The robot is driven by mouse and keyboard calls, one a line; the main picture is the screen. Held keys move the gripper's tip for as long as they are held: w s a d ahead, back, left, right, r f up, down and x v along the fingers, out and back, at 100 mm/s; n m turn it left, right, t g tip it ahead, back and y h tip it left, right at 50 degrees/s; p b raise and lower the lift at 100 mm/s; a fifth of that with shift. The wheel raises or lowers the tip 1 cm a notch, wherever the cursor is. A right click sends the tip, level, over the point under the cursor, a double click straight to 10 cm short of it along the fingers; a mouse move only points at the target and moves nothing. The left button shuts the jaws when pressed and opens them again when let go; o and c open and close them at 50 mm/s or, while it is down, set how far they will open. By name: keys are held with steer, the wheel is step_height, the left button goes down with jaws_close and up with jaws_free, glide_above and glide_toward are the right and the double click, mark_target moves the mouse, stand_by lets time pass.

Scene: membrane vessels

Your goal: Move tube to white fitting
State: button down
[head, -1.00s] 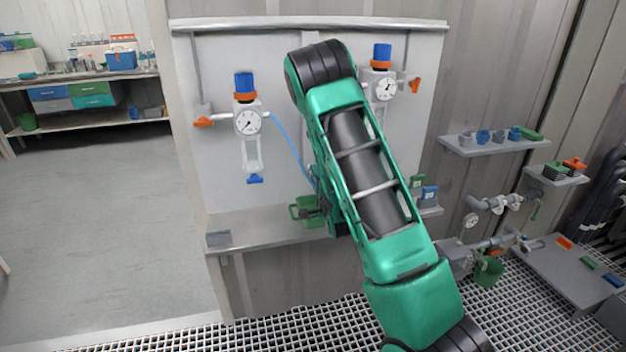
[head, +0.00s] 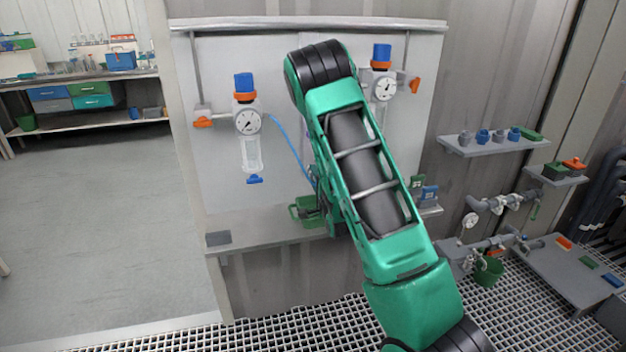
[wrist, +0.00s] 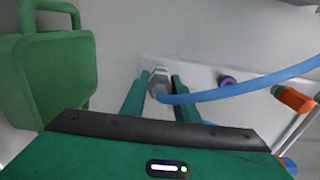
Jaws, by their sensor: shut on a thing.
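The blue tube (head: 289,140) runs from beside the left gauge down to my gripper, which is mostly hidden behind my arm in the head view. In the wrist view my gripper (wrist: 160,84) is shut on the grey end piece of the blue tube (wrist: 245,88), which sits between the two green fingers. The tube bends away to the right. A purple fitting (wrist: 228,82) is on the pale strip right of the fingers. I cannot make out a white fitting for certain; the fingers and tube end cover part of the strip.
A green container (wrist: 50,80) stands close on the left in the wrist view. An orange handle (wrist: 293,97) is at the right. Two vessels with gauges (head: 248,122) (head: 385,88) hang on the panel. A ledge (head: 270,238) runs below. A side shelf (head: 490,146) holds small parts.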

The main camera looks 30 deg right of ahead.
steer(key=shift+w+d, duration=0.1)
steer(key=shift+w, duration=0.25)
steer(key=c, duration=1.3)
jaws_free()
